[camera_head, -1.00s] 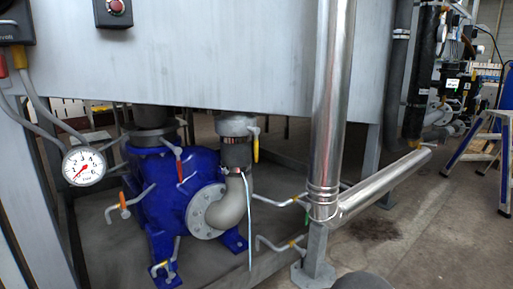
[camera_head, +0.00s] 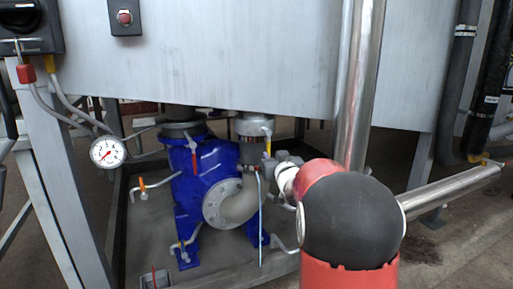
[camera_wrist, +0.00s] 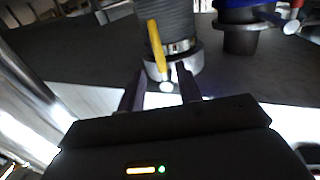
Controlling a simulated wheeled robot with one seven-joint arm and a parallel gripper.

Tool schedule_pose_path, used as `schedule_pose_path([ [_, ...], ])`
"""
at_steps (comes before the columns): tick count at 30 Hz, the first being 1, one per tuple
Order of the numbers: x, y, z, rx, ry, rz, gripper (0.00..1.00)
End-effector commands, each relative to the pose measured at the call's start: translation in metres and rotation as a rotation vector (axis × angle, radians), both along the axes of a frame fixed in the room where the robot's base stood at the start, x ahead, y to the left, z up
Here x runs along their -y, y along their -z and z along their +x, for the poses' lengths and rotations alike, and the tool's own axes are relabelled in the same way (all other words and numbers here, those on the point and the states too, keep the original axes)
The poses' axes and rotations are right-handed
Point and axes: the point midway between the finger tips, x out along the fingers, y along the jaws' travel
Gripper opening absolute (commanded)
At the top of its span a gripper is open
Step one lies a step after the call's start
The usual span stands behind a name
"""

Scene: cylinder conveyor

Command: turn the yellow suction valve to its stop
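The yellow suction valve handle (camera_head: 267,143) hangs roughly vertical on the grey pipe fitting (camera_head: 250,125) above the blue pump (camera_head: 200,190). In the wrist view the yellow handle (camera_wrist: 157,44) is a flat lever lying along the ribbed pipe (camera_wrist: 178,20), its pivot end by a pale metal collar. My gripper (camera_wrist: 160,80) is open, with its two dark fingers apart on either side of that pivot end. I see nothing held between them. In the head view my gripper (camera_head: 272,163) is small beside the valve, partly hidden by my arm; contact cannot be told.
A thick steel pipe (camera_head: 357,80) stands just behind my arm, with a slanting pipe (camera_head: 450,192) to its right. A red handle (camera_head: 193,150), an orange handle (camera_head: 142,184) and a round gauge (camera_head: 108,152) are left of the valve. The grey tank (camera_head: 230,60) overhangs it.

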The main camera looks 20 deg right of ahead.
Motion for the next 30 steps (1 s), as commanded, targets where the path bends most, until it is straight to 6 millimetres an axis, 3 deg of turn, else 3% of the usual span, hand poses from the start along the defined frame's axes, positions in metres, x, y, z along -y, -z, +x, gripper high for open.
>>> schedule_pose_path([
  [13, 0.010, 0.001, 0.063, -0.001, -0.001, 0.000, 0.34],
  [25, 0.011, 0.000, 0.072, -0.001, 0.000, -0.001, 0.34],
  [30, 0.011, 0.000, 0.072, -0.001, 0.000, -0.001, 0.12],
])
